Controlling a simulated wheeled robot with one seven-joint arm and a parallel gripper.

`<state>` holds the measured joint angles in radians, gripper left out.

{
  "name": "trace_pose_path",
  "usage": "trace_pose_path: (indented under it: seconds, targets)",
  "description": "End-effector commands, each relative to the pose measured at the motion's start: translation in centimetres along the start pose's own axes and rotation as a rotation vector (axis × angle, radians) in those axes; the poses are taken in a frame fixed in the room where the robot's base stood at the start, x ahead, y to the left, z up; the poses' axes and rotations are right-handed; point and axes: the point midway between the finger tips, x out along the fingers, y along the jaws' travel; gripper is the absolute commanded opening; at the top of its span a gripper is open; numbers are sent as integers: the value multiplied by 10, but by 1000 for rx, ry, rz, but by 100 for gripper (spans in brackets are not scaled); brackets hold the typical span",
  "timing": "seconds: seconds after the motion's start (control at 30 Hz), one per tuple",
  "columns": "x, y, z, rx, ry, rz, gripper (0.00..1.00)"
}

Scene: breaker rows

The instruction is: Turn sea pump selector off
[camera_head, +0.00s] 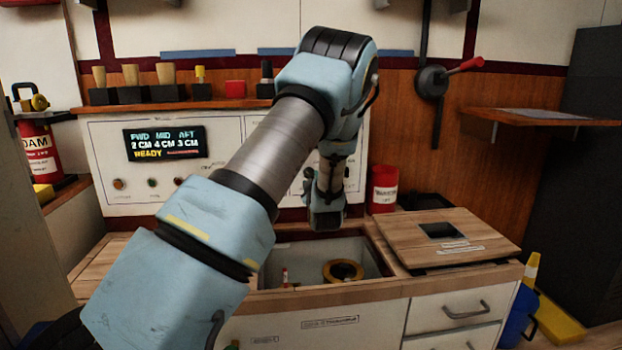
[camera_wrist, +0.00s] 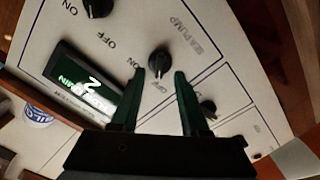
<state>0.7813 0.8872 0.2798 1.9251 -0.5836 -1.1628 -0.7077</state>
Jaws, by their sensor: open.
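The sea pump selector (camera_wrist: 158,61) is a round black knob on the cream panel, with the words SEA PUMP beside it in the wrist view. ON and OFF lettering shows around it, partly covered by a finger. My gripper (camera_wrist: 160,75) is open, with its two dark fingertips just short of the knob and the knob lined up between them. I see no contact, and the remaining gap is hard to judge. The knob's exact pointing is too small to tell. In the head view my arm hides the selector and my fingers.
In the wrist view, black knobs (camera_wrist: 97,8) (camera_wrist: 208,106) and a lit green display (camera_wrist: 88,88) lie nearby. In the head view, an open bin (camera_head: 290,252) holding a yellow roll (camera_head: 343,271) and a red can (camera_head: 383,188) stand below the panel (camera_head: 105,168).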

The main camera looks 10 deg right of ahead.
Motion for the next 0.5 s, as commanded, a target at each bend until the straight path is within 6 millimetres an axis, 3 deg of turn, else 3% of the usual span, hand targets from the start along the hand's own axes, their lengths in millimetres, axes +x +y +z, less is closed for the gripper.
trace_pose_path:
  seconds: [0.3,0.5]
  targets:
    - [-62,1,1,0,-3,-1,45]
    - [-79,1,1,-1,-1,1,45]
